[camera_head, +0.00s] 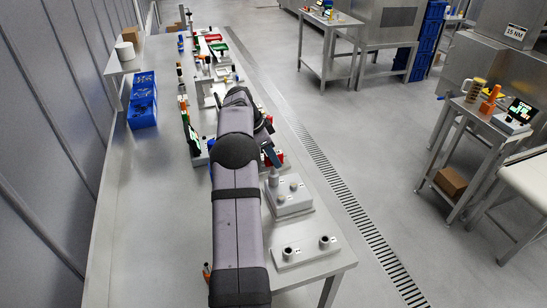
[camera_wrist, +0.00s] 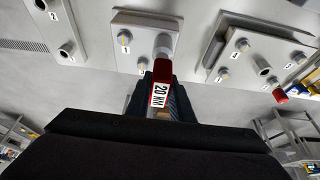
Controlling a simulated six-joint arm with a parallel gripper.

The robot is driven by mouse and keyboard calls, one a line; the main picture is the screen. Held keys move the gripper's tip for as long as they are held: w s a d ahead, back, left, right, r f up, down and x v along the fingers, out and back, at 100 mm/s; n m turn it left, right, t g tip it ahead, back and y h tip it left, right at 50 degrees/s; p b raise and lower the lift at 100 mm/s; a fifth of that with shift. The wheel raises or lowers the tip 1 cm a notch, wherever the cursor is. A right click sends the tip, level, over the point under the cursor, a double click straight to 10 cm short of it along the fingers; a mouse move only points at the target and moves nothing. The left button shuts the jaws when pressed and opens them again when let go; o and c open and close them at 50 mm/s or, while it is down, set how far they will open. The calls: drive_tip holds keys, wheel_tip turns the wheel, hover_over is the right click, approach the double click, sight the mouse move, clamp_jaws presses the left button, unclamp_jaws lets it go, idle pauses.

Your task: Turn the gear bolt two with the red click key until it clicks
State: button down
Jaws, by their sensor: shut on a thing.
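My gripper (camera_wrist: 163,100) is shut on the red click key (camera_wrist: 162,72), which carries a white "20 NM" label. The key's grey socket end (camera_wrist: 163,45) points at a bolt position on the middle grey plate (camera_wrist: 185,22), hiding the bolt and its label. Whether it is fully seated I cannot tell. Two other bolts show on that plate, one marked 1 (camera_wrist: 123,37) and one lower down (camera_wrist: 142,63) whose mark is hard to read. In the head view the plate (camera_head: 297,207) lies right of my arm; the arm hides most of the gripper.
A two-bolt plate (camera_head: 305,255) lies near the bench's front edge. Another numbered bolt plate (camera_wrist: 225,45) is at right in the wrist view, with a red-ended item (camera_wrist: 281,96) near it. Blue bins (camera_head: 142,103) stand on the bench's left. The left front of the bench is clear.

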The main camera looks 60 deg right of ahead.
drive_tip(key=c, duration=1.5)
unclamp_jaws()
drive_tip(key=shift+r, duration=0.1)
drive_tip(key=shift+b+v, duration=1.1)
drive_tip(key=shift+v, duration=2.55)
